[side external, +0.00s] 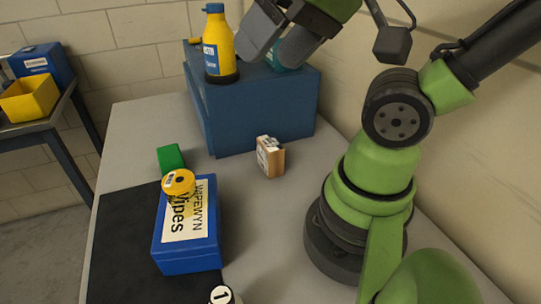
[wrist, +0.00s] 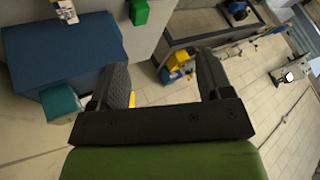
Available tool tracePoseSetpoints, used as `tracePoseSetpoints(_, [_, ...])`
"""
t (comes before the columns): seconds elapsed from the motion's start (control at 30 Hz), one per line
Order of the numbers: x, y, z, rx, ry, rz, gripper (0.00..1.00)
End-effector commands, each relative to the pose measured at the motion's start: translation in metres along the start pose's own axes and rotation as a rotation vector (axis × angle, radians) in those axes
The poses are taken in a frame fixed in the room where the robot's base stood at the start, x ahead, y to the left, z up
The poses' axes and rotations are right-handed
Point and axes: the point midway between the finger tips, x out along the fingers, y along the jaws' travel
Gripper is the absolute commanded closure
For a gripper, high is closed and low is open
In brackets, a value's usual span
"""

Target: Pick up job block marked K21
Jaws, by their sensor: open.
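A small tan wooden block (side external: 270,157) with a white printed label stands on the grey table in the side view, in front of the blue cabinet. Its marking is too small to read, so I cannot confirm K21. What looks like the same block (wrist: 66,10) is cut off by the top edge of the wrist view.
A blue cabinet (side external: 255,115) carries a yellow bottle (side external: 218,45) and a teal item (side external: 275,62) close to my gripper. A blue wipes box (side external: 208,248) with a yellow roll (side external: 178,182), and a green block (side external: 170,157), stand left of the wooden block. Grey table is bare around it.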

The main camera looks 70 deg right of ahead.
Motion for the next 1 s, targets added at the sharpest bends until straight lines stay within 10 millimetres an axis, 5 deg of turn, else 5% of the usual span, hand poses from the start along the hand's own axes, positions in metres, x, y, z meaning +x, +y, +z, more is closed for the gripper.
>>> tracePoseSetpoints(0.27, [0.038, 0.028, -0.032, 0.092, -0.096, 0.163, 0.28])
tracePoseSetpoints(0.5, [0.100, 0.091, -0.055, 0.219, -0.249, 0.346, 0.28])
tracePoseSetpoints(0.8, [0.161, 0.168, -0.038, 0.337, -0.417, 0.460, 0.28])
tracePoseSetpoints(1.0, [0.176, 0.185, -0.028, 0.358, -0.451, 0.475, 0.28])
